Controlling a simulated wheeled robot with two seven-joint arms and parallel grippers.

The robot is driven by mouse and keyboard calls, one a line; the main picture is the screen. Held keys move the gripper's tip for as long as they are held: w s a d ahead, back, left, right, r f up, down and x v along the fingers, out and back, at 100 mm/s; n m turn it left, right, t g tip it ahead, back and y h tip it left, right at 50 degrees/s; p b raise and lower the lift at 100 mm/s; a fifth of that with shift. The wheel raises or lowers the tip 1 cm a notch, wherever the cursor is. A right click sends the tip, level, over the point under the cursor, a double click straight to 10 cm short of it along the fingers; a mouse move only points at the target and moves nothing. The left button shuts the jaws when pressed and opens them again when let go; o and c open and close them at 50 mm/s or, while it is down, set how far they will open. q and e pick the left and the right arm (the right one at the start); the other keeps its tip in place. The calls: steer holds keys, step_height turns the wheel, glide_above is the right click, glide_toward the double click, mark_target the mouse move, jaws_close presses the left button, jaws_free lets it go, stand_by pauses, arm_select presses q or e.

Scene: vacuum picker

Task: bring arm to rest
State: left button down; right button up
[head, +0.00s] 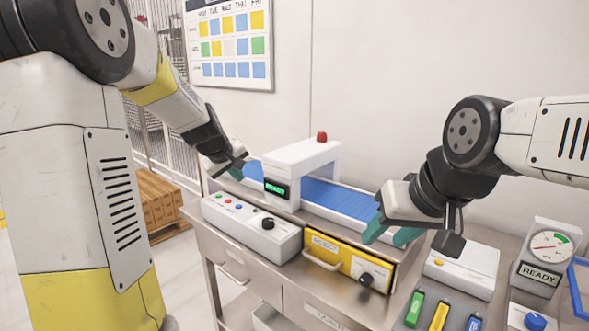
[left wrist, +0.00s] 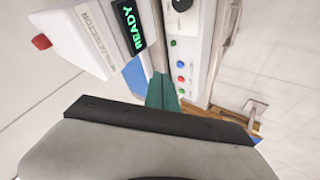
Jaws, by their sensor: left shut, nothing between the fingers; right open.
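My left gripper (head: 237,168) is shut and empty, at the left end of the blue conveyor belt (head: 340,199). It hangs just left of the white detector arch (head: 305,158), whose small screen shows green READY text. In the left wrist view its teal fingertips (left wrist: 162,92) are together, with the arch (left wrist: 75,38) on the left and the control box (left wrist: 190,60) on the right. My right gripper (head: 388,232) is open and empty, above the right end of the conveyor, near the yellow-fronted unit (head: 345,262). Whether its fingers touch anything is unclear.
A white control box (head: 250,226) with buttons and a black knob stands at the bench front. To the right are a white box (head: 462,268), a READY gauge (head: 543,255) and green (head: 414,308), yellow and blue items.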

arm_select(q)
steer(key=s+d+r+m+g, duration=0.1)
steer(key=s+m, duration=0.3)
steer(key=s, duration=1.2)
steer(key=s+d+r+m+g, duration=0.1)
steer(key=s+d+r+m, duration=0.1)
steer(key=s, duration=1.4)
steer(key=shift+d+m+h, duration=0.4)
steer(key=shift+d+m, duration=0.25)
steer(key=shift+m, duration=0.25)
steer(key=shift+s, duration=0.1)
